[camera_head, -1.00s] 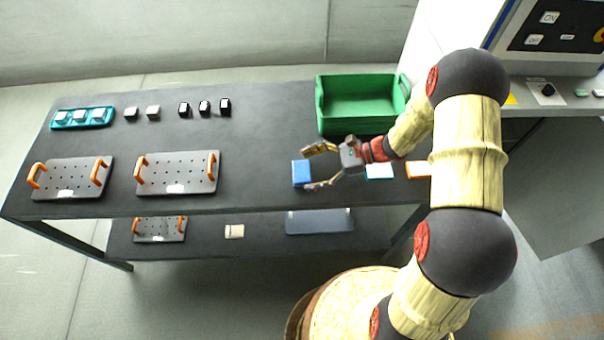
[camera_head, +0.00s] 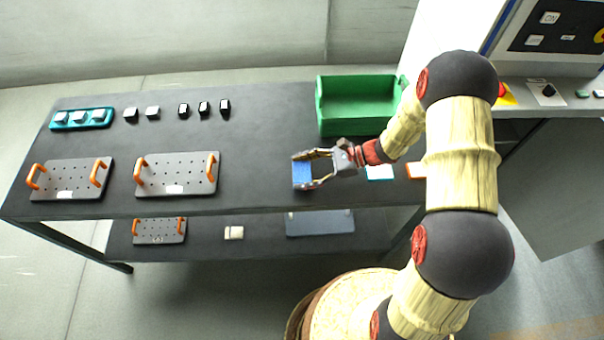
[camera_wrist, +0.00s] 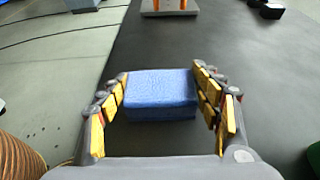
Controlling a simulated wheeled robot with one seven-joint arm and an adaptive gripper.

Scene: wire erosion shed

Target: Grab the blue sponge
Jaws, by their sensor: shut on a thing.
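The blue sponge (camera_head: 302,174) is a small block at the front part of the dark table top. My gripper (camera_head: 303,171) has a finger on each side of it and is shut on it. In the wrist view the sponge (camera_wrist: 160,94) fills the space between the yellow-padded fingers of my gripper (camera_wrist: 161,92). The sponge appears to be at the table surface; whether it is lifted cannot be told.
A green bin (camera_head: 359,104) stands at the back right of the table (camera_head: 250,140). A white block (camera_head: 380,172) and an orange-edged piece (camera_head: 415,170) lie right of the sponge. Perforated plates with orange handles (camera_head: 177,174) lie to the left. Small black-and-white blocks (camera_head: 204,107) stand behind.

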